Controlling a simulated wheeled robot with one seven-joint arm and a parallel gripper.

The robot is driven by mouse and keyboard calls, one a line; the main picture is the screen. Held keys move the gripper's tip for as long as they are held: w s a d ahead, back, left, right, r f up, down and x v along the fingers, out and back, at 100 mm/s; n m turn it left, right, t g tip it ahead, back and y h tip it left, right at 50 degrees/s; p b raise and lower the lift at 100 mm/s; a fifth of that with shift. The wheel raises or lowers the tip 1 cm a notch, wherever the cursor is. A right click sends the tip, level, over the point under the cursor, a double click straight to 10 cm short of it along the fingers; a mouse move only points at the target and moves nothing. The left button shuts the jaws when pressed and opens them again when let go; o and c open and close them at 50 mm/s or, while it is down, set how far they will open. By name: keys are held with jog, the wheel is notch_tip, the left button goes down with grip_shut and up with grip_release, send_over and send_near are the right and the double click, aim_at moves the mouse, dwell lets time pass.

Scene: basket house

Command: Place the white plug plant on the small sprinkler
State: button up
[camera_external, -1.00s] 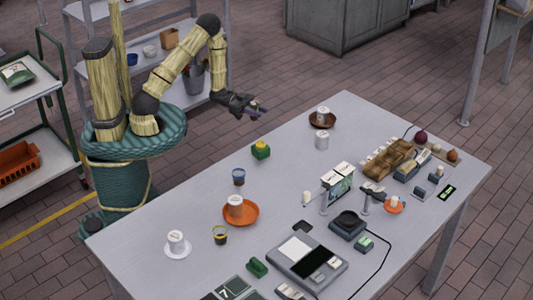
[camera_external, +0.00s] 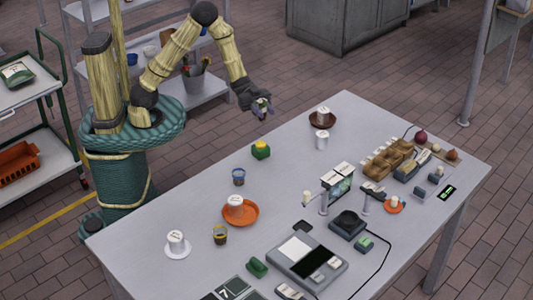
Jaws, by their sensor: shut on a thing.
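My gripper (camera_external: 263,110) points down above the table's far left edge. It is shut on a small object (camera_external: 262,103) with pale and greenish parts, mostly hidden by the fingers. I cannot tell for sure that this is the white plug plant. No thing stands out clearly as the small sprinkler at this size. A white cup (camera_external: 322,140) stands to the right.
The grey table (camera_external: 200,205) holds an orange plate (camera_external: 252,213) with a cup, a white saucer (camera_external: 178,252), a blue cup (camera_external: 238,177), a brown saucer (camera_external: 323,121), a grey console (camera_external: 306,262) and wooden boxes (camera_external: 390,158). The far left tabletop is mostly clear.

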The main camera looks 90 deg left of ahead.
jog(key=d, duration=0.1)
jog(key=d+r+g, duration=0.1)
jog(key=d+r, duration=0.1)
jog(key=shift+s+d+r+m+h, duration=0.1)
jog(key=shift+s+d+m+h, duration=0.05)
jog(key=shift+s+m+h, duration=0.2)
jog(key=shift+w, duration=0.1)
send_over(263, 147)
jog(key=shift+f, duration=3.15)
jog(key=shift+f+b, duration=0.4)
jog(key=shift+f, duration=1.45)
jog(key=shift+f, duration=0.1)
